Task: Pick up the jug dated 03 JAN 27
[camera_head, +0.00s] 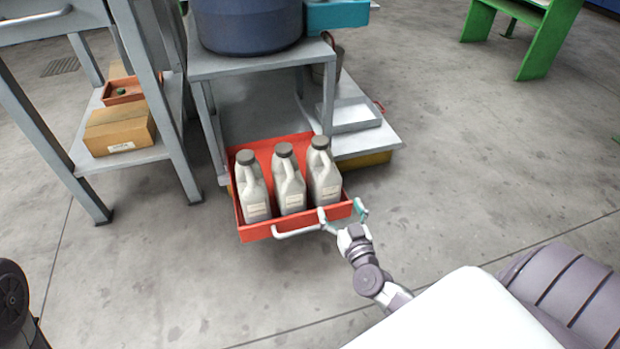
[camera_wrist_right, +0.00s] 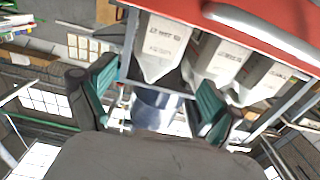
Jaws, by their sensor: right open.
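Three pale grey jugs with dark caps stand upright side by side in a red tray (camera_head: 262,234): the left jug (camera_head: 250,191), the middle jug (camera_head: 288,184) and the right jug (camera_head: 323,178). Each has a small front label, too small to read in the head view. In the right wrist view, the jugs show upside down, and the label on the nearest jug (camera_wrist_right: 163,48) is too blurred to read surely. My right gripper (camera_head: 342,213) is open and empty at the tray's front right corner, nearest the right jug. My left gripper is out of view.
The tray has a white front handle (camera_head: 297,232) and sits under a grey table (camera_head: 250,64) bearing a blue drum (camera_head: 247,25). A grey shelf at left holds a cardboard box (camera_head: 118,132).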

